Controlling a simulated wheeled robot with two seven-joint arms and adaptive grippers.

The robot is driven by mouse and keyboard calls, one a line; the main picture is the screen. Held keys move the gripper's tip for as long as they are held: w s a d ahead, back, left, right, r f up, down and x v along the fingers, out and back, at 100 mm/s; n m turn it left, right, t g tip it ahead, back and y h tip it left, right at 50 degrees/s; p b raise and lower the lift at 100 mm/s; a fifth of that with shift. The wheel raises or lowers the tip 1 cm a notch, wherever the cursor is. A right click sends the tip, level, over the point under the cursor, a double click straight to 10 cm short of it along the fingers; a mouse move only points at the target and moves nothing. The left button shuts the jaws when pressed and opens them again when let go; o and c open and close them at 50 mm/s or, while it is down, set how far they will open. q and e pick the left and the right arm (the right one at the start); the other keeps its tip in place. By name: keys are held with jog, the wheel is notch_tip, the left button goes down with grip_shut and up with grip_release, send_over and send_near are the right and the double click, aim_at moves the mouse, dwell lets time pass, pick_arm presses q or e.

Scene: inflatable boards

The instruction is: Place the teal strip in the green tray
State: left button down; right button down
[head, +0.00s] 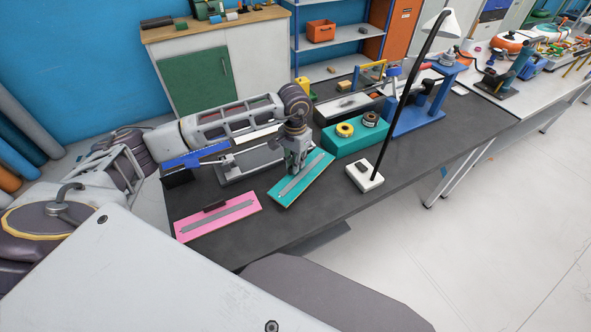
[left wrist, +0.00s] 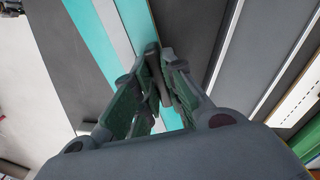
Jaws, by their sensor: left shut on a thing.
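The teal strip (head: 313,184), a flat teal board with a grey band along it, is at the front middle of the dark table. It also fills the upper middle of the left wrist view (left wrist: 87,24). My left gripper (head: 297,172) points down over it, shut on a part of it at its middle. My right gripper is out of view.
A pink strip (head: 190,229) with a dark block lies left on the table (head: 330,210). A grey frame (head: 236,178) and a blue tool (head: 196,157) are behind. A lamp (head: 365,181) stands at the right, with a blue stand (head: 418,118) behind it.

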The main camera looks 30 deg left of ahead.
pick_arm(q)
jog(key=shift+f, duration=0.15)
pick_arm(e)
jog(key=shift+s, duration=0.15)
pick_arm(q)
jog(key=shift+f, duration=1.75)
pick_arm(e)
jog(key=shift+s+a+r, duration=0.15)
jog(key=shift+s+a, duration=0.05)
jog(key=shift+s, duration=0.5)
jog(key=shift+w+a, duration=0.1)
